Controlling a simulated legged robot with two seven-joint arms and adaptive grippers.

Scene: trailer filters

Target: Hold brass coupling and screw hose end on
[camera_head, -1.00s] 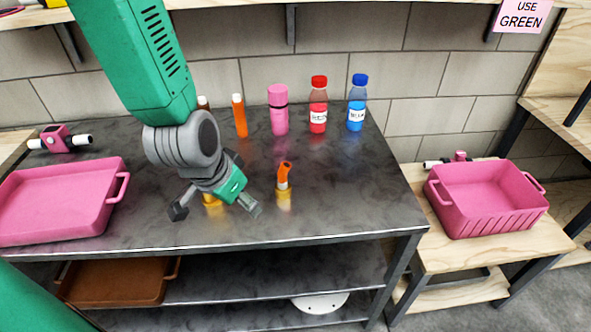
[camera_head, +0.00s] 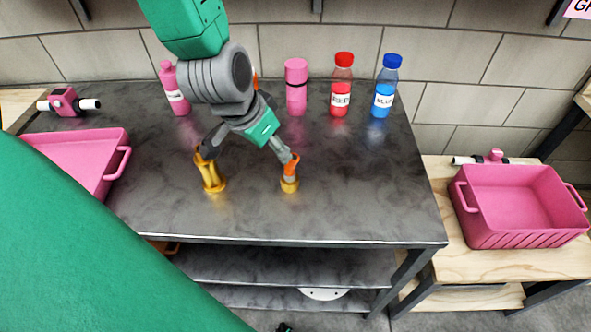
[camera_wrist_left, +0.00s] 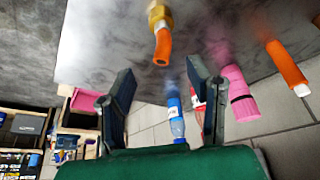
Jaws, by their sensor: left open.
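A tapered golden brass coupling (camera_head: 212,178) stands on the dark table. To its right, an orange hose end (camera_head: 290,170) stands upright in a brass base (camera_head: 289,185). My left gripper (camera_head: 248,156) is open above the table, its two fingers spread wide. In the head view one fingertip overlaps the coupling's top and the other the hose end's top; I cannot tell whether they touch. In the left wrist view the hose end (camera_wrist_left: 162,46) lies beyond the fingertips of the left gripper (camera_wrist_left: 161,68), with nothing between them. My right gripper is not visible.
A pink bottle (camera_head: 296,86), a red bottle (camera_head: 341,85) and a blue bottle (camera_head: 386,87) stand along the back. A pink tray (camera_head: 122,163) is at the left. A pink crate (camera_head: 515,225) sits on a wooden bench at the right.

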